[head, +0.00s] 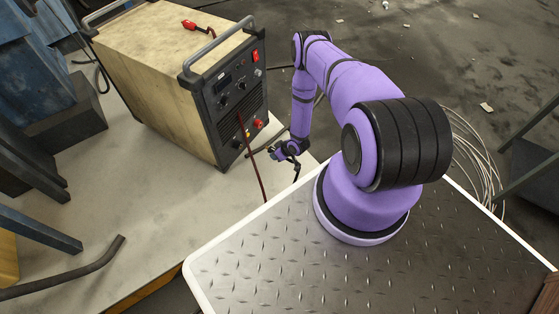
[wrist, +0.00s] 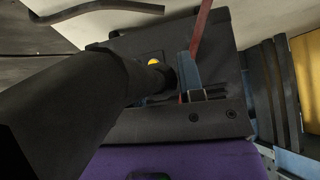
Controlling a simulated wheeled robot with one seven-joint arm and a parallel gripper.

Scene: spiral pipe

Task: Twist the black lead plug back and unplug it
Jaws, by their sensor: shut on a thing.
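The welder (head: 225,100) stands on the pale platform, its dark front panel facing right. My gripper (head: 277,153) is to the right of the panel's lower part, with a visible gap in the picture. It is shut on the black lead plug (wrist: 75,105), which fills the left of the wrist view as a thick black cylinder with its narrower end at the jaws. In the head view a short black piece (head: 297,170) hangs beside the gripper. The wrist view shows no socket around the plug. The plug's far tip and most of the jaws are hidden.
A dark red lead (head: 251,160) runs down from the panel close to my gripper and also crosses the wrist view (wrist: 200,30). A curved dark pipe (head: 75,275) lies at the lower left. Blue steel parts (head: 40,65) stand at the left. Pale platform floor lies below the welder.

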